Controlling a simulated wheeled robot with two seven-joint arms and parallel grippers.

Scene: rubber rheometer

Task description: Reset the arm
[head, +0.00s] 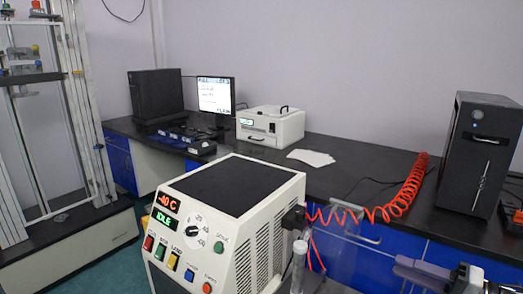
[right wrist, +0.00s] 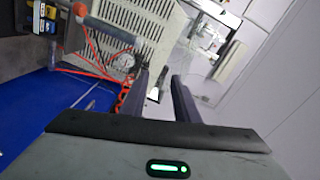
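My right gripper (head: 412,268) shows at the bottom right of the head view, in front of the blue cabinets. In the right wrist view its two dark fingers (right wrist: 160,98) stand apart with nothing held between them. My left gripper is in neither view. The white machine (head: 233,215) with a black top stands in the foreground of the head view. Its red display reads about -40 C and its green display reads IDLE. In the right wrist view the machine's vented side (right wrist: 125,30) lies beyond the fingers.
A black bench (head: 345,180) runs along the wall, with a monitor (head: 215,95), a white box device (head: 270,126), papers (head: 311,157) and a black tower (head: 480,155). A red coiled hose (head: 395,205) hangs near the machine. A clear tube (head: 298,265) stands beside it. A tall frame (head: 45,120) is at left.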

